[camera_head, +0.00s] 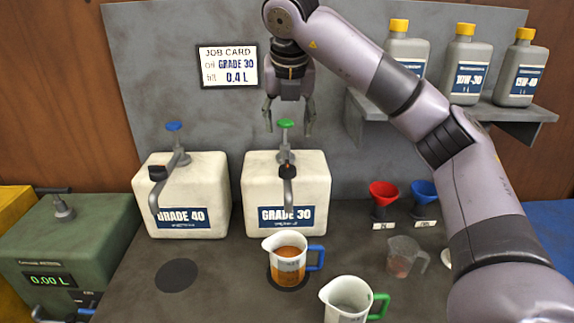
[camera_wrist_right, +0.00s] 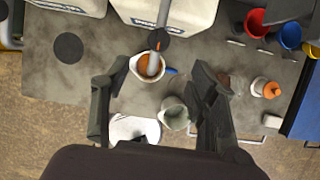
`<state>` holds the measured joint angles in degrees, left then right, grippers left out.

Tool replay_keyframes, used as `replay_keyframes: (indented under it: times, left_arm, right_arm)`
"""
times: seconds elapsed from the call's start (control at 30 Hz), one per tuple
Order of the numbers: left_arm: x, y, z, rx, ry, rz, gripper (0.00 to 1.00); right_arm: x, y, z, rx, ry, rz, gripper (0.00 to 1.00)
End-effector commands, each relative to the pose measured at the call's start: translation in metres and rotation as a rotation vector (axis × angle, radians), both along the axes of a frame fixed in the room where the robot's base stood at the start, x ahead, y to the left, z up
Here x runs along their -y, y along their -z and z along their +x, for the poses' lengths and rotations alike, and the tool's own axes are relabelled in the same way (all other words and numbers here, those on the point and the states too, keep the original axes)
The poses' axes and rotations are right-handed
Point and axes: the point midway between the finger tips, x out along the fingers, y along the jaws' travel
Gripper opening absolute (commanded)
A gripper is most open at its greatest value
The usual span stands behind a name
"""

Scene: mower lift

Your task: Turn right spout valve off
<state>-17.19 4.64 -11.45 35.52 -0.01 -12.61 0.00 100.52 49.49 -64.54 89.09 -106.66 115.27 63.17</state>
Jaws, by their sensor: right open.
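The right spout valve is the green handle (camera_head: 286,124) on top of the white GRADE 30 container (camera_head: 316,172). Its grey spout (camera_head: 289,186) points down over a measuring jug (camera_head: 287,262) with a blue handle. The jug holds amber liquid and stands on a dark round pad. My right gripper (camera_head: 289,118) is open, with its fingers pointing down on either side of the green handle in the head view; I cannot tell whether it touches. In the right wrist view the open fingers (camera_wrist_right: 158,105) frame the spout and jug (camera_wrist_right: 150,68). My left gripper is not in view.
The GRADE 40 container (camera_head: 200,190) with a blue valve handle (camera_head: 174,126) stands to the left. A green-handled jug (camera_head: 347,299), a clear jug (camera_head: 402,258), and red (camera_head: 383,191) and blue funnels (camera_head: 423,192) stand nearby. Bottles (camera_head: 463,62) sit on a shelf at right.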

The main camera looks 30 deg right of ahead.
Motion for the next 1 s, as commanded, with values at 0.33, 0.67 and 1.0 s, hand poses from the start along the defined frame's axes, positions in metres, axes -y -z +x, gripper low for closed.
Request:
replay_keyframes:
  times: [0.33,0.67,1.0]
  left_arm:
    - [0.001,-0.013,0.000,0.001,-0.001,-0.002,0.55]
    - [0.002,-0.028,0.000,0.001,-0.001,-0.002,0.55]
    - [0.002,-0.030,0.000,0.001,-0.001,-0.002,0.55]
  right_arm:
    - [0.015,0.067,0.024,-0.006,-0.001,0.000,0.54]
    - [0.026,0.121,0.043,-0.003,-0.003,0.001,0.54]
    - [0.029,0.135,0.048,0.000,-0.004,0.002,0.54]
